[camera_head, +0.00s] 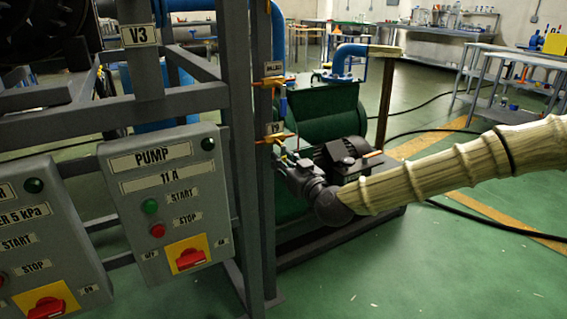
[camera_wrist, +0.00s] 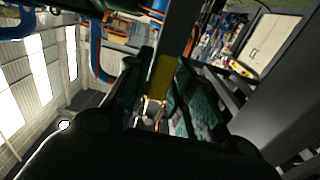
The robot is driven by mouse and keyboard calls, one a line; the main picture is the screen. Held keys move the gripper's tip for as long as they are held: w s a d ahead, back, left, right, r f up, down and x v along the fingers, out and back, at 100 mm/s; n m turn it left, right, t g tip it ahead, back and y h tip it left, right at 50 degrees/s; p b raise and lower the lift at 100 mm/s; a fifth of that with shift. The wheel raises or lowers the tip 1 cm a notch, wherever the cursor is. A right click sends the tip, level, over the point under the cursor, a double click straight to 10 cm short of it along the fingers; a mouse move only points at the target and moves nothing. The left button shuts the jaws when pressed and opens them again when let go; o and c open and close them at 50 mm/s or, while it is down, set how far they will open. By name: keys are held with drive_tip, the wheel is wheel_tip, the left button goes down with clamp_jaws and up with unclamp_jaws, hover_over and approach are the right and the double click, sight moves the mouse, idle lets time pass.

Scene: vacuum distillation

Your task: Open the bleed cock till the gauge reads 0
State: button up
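In the head view a small cock with an orange-brown lever (camera_head: 272,138) sits on the grey post under a tag that seems to read V9. A second cock with a similar lever (camera_head: 272,83) sits higher on the post, under a tag too small to read surely. My gripper (camera_head: 284,152) is at the lower cock, just right of and below its lever; I cannot tell if it touches. In the wrist view my gripper's dark fingers (camera_wrist: 158,85) stand apart, with a yellowish flat piece (camera_wrist: 161,76) showing between or beyond them. No gauge face is readable in either view.
A grey pump box (camera_head: 165,200) with buttons and a red switch hangs left of the post. A green tank (camera_head: 325,115) with a blue pipe (camera_head: 350,52) stands behind my gripper. Black hoses (camera_head: 495,222) cross the green floor.

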clamp_jaws()
